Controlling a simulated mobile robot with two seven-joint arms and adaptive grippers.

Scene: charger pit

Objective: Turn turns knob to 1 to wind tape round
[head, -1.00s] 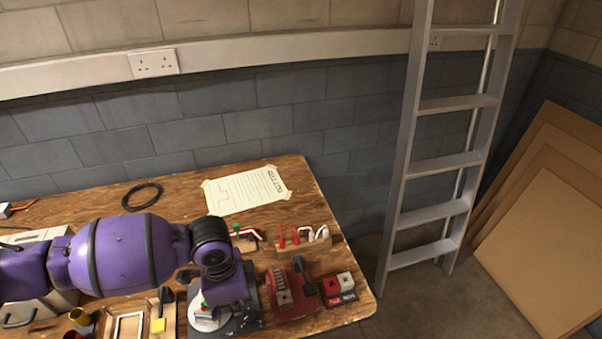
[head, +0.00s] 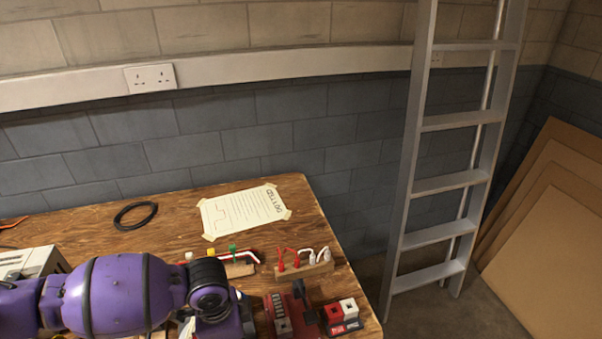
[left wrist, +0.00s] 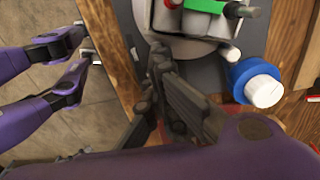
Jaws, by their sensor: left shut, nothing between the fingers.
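A blue round knob or dial with a white centre (left wrist: 264,90) sits on a dark grey plate (left wrist: 245,45) in the left wrist view. No number can be read on it. Beside it is a white disc (left wrist: 197,47) with a green and white block (left wrist: 200,5) on top. My left gripper (left wrist: 161,58) is shut and empty, its dark fingers to the left of the blue knob and apart from it. In the head view my purple left arm hides its fingers and most of the plate. Purple parts with dark ends at the wrist view's left may be my right gripper (left wrist: 82,58).
On the bench (head: 110,195) stand a red device (head: 285,318), a red and white block pair (head: 340,315) and a wooden rack (head: 303,269) of bent leads. A taped paper (head: 243,211) and black ring (head: 136,215) lie behind. A ladder (head: 440,184) stands right of the bench.

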